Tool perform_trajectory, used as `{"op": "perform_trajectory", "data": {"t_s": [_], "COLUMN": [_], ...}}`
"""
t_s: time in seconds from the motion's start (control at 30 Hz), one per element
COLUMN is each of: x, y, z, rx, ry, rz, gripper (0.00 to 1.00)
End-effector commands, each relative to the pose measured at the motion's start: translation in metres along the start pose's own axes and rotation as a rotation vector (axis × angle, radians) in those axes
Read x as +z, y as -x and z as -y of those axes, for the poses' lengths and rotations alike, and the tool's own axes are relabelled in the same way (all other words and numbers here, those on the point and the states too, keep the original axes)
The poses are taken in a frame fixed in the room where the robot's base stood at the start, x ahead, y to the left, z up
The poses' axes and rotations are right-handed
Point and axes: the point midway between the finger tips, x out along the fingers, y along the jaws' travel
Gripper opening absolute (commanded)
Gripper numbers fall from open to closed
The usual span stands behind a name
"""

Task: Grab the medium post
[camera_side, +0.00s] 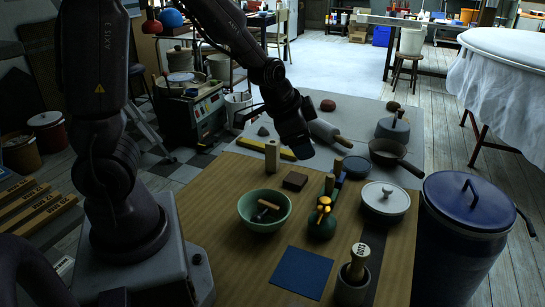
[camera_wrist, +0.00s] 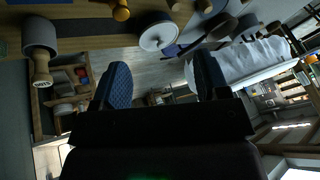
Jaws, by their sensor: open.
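Several upright posts stand on the table in the side view. A pale wooden post (camera_side: 272,156) stands behind the green bowl. I cannot tell for sure which is the medium one. My gripper (camera_side: 305,152) is above the table between the pale post and the dark one; its fingers are hard to make out there. In the wrist view my gripper (camera_wrist: 163,78) has its two blue fingers wide apart with nothing between them. No post shows clearly in that view.
A blue mat (camera_side: 301,272) lies clear at the front. A dark blue bin (camera_side: 462,235) stands at the right.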

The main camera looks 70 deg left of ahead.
Motion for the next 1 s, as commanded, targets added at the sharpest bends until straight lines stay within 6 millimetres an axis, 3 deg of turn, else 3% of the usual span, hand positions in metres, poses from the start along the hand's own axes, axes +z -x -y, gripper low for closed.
{"op": "perform_trajectory", "data": {"t_s": [0.03,0.2,0.4,0.53,0.7,1.0], "x": [0.009,0.043,0.086,0.107,0.116,0.102], "y": [-0.023,-0.078,-0.116,-0.124,-0.123,-0.117], "z": [0.01,0.053,0.107,0.143,0.178,0.199], "rx": [-0.045,-0.231,-0.466,-0.616,-0.786,-0.981], "ry": [-0.051,-0.272,-0.635,-0.926,-1.322,-1.84], "rz": [0.039,0.155,0.354,0.51,0.71,0.952], "gripper": [0.68,0.68,0.68,0.68,0.68,0.68]}}
